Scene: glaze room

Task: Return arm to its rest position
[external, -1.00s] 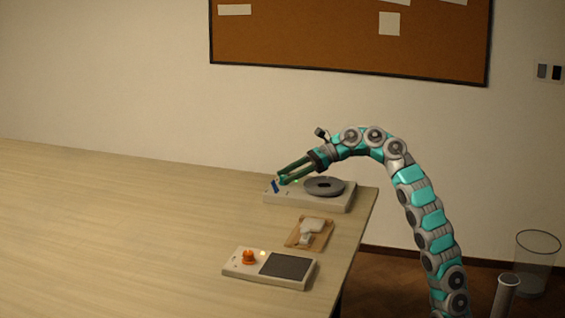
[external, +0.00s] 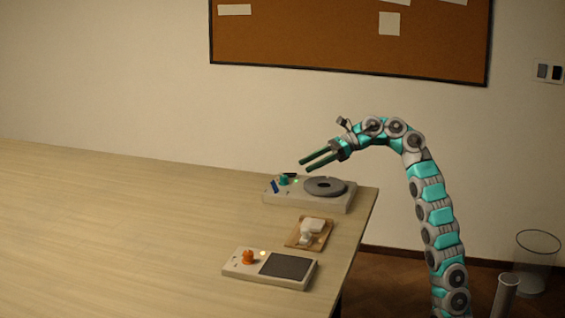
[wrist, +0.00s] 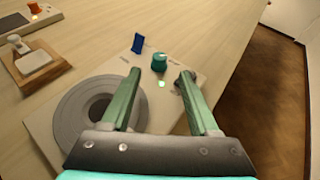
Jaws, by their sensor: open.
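My gripper (external: 304,166) is open and empty. It hangs in the air above the white device with the round grey plate (external: 325,187), at the table's far right corner. In the wrist view, my gripper (wrist: 160,75) has its two green fingers apart, with nothing between them but the view of the device. A teal knob (wrist: 159,62) stands on the device beyond the fingertips, apart from them, with a lit green light (wrist: 161,84) near it. A blue upright piece (wrist: 138,43) is beside the knob. My arm arches up from the lower right.
A wooden board (external: 296,238) with a white object (external: 312,226) lies nearer on the table (external: 130,220). In front of it is a white device with an orange knob (external: 248,257) and dark pad (external: 287,265). A wire bin (external: 538,262) stands right. The table's left is clear.

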